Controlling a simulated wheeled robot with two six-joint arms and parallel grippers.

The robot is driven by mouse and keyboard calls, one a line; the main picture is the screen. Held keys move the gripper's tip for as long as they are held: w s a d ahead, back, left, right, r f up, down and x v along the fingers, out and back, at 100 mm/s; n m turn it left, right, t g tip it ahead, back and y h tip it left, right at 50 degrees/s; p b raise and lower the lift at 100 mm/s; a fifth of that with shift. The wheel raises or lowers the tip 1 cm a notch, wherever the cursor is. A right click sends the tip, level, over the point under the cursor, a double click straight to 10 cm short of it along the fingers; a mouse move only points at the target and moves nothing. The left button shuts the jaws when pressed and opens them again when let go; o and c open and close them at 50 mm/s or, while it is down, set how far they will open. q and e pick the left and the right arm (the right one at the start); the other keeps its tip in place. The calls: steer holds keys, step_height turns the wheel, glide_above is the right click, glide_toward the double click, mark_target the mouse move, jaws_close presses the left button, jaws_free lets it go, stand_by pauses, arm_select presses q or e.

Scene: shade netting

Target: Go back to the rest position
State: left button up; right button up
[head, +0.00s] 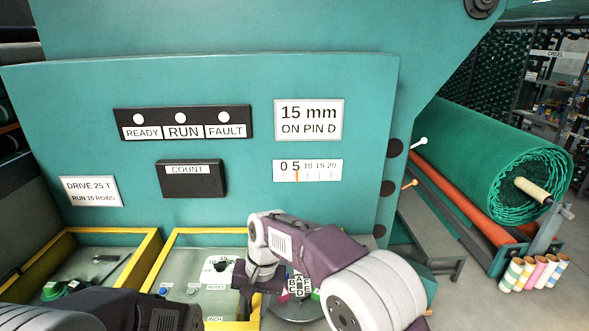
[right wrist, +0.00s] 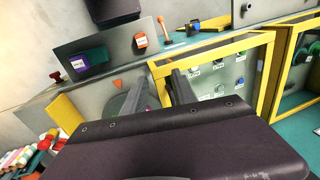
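My right gripper (head: 262,284) hangs in front of the machine's lower panel, between the yellow-framed box and a round part with lettered tabs (head: 299,285). In the right wrist view its two grey fingers (right wrist: 163,84) stand apart with nothing seen between them, so it is open. A yellow frame (right wrist: 212,61) lies just beyond the fingers; I cannot tell whether they touch it. My left arm (head: 105,310) shows at the lower left, but its fingers are not in view.
The teal machine front (head: 225,80) rises close ahead, with a count box (head: 191,180) and a scale (head: 308,171). Yellow-framed control boxes (head: 155,255) lie below. A green netting roll (head: 490,165) and several coloured spools (head: 535,272) are at the right. A tool panel (right wrist: 105,55) shows in the wrist view.

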steer(key=w+d+f+m+b, duration=0.1)
steer(key=d+m+b, duration=0.1)
steer(key=d, duration=0.5)
steer(key=w+d+f+m+b, duration=0.1)
steer(key=d+f+b, duration=0.15)
steer(key=d, duration=0.55)
steer(key=s+d+f+n+t+h+b, duration=0.1)
steer(key=s+d+f+n+h+b, duration=0.1)
steer(key=s+d+f, duration=0.9)
steer(key=s+d+b, duration=0.1)
steer(key=s, duration=0.2)
steer(key=shift+s+d+f+n, duration=0.15)
steer(key=shift+s+d+n, duration=0.2)
steer(key=shift+s+n, duration=0.05)
